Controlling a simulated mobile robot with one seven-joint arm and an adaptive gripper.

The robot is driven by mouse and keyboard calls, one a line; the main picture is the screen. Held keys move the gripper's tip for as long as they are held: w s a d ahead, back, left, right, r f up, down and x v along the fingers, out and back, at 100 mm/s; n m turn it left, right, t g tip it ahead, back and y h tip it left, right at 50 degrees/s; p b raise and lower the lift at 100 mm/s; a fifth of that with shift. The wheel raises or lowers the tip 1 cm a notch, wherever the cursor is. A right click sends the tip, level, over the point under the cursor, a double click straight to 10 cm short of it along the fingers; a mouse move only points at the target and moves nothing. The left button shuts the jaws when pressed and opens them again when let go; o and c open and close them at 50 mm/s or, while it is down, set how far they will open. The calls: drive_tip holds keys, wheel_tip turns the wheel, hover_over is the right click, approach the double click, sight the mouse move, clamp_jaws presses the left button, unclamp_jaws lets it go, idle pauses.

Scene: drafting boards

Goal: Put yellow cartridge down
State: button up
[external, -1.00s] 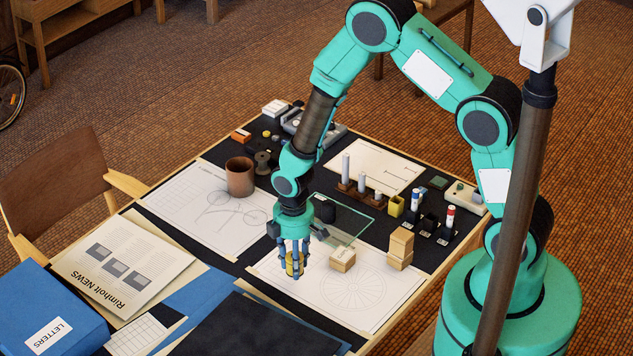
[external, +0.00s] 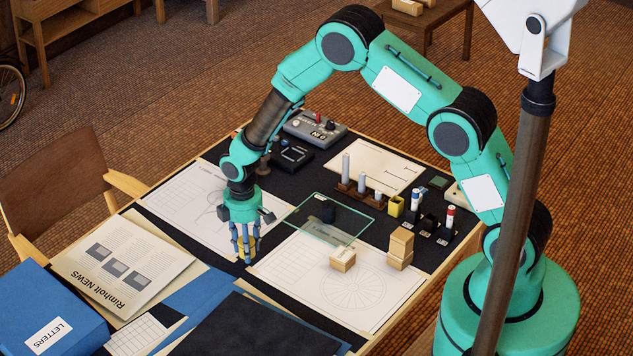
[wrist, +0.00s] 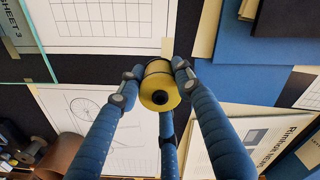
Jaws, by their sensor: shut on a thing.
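The yellow cartridge (wrist: 160,92) is a short round spool-like piece with a dark hole in its end. My gripper (external: 244,251) has blue fingers closed around it. In the wrist view the fingers of my gripper (wrist: 157,82) press on its sides. In the external view the cartridge (external: 252,243) is partly hidden by the fingers. It is over the front edge area of the left drawing sheet, near the dark strip between the two sheets. I cannot tell whether it touches the table.
A glass plate (external: 318,229) lies right of my gripper. Wooden blocks (external: 342,259) stand on the right drawing sheet (external: 310,281). A newspaper (external: 120,262) and a blue letters box (external: 45,310) lie at the front left. The left sheet (external: 190,212) has free room.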

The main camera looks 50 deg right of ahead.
idle(0.3)
drive_tip(key=shift+f+b, duration=0.35)
drive_tip(key=shift+f, duration=1.35)
drive_tip(key=shift+f, duration=0.15)
drive_tip(key=o, duration=1.2)
drive_tip(key=shift+c, duration=0.2)
wheel_tip(320, 180, up, 12)
drive_tip(key=shift+r+p, duration=0.15)
drive_tip(key=shift+p, duration=0.7)
